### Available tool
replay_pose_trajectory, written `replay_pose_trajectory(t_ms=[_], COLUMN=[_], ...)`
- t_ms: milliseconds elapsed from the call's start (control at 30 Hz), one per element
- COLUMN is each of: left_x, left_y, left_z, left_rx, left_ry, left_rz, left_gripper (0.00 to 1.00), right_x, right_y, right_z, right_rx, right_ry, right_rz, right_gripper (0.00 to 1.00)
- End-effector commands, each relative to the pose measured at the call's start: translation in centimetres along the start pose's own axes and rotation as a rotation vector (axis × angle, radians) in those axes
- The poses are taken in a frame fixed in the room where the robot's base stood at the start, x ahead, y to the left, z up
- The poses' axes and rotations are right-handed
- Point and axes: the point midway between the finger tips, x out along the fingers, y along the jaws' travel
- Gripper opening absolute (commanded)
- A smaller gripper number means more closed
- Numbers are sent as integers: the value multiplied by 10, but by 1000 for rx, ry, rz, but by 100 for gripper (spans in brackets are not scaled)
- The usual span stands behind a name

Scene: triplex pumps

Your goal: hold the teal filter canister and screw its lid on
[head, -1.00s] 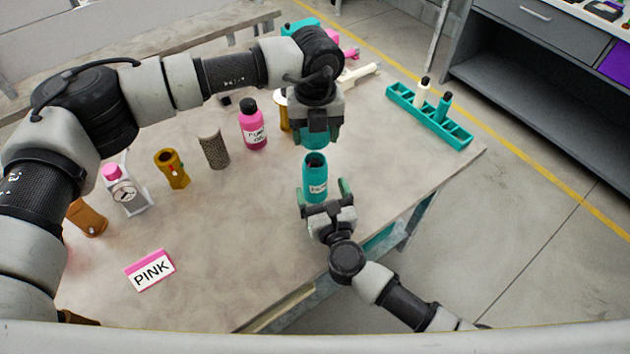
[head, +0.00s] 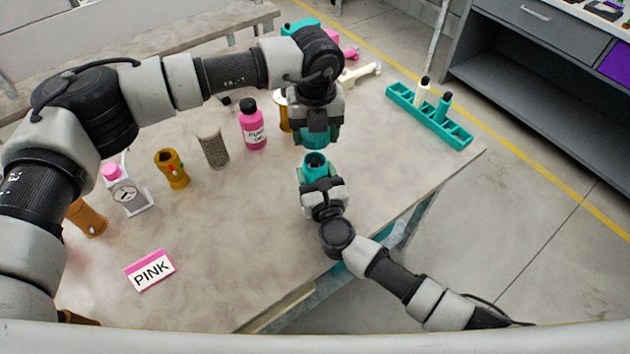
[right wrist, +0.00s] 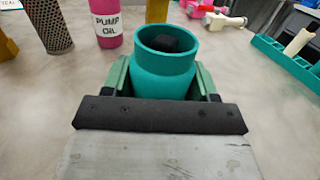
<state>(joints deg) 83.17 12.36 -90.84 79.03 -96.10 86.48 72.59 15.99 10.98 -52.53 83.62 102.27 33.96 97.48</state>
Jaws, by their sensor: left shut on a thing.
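The teal filter canister (head: 314,169) stands upright on the table, open at the top, with a dark thing inside. It also shows in the right wrist view (right wrist: 164,80). My right gripper (head: 321,184) has its green fingers on both sides of the canister, close to its wall; they look open, with contact hard to make out. The gripper hides the canister's lower part in the head view. My left gripper (head: 315,130) is shut on the teal lid (head: 314,138), pointing down, and holds it above and just behind the canister's mouth.
A teal rack (head: 430,116) lies at the back right. A PINK sign (head: 150,270) stands front left. The table's middle front is clear.

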Motion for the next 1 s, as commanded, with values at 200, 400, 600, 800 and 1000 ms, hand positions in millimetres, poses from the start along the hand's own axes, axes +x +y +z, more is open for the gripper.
replay_pose_trajectory(t_ms=[200, 400, 600, 800, 1000], left_x=[0, 10, 39, 50, 50], left_y=[0, 0, 0, 0, 0], left_z=[0, 0, 0, 0, 0], left_rx=[0, 0, 0, 0, 0], left_ry=[0, 2, 2, 0, 0], left_rz=[0, 1, 2, 0, 0], left_gripper=[39, 39, 39, 39, 39], right_x=[0, 0, 0, 0, 0], right_y=[0, 0, 0, 0, 0], right_z=[0, 0, 0, 0, 0], right_rx=[0, 0, 0, -1, -1], right_ry=[0, 0, 0, 0, 0], right_rz=[0, 0, 0, 0, 0], right_gripper=[16, 16, 15, 15, 15])
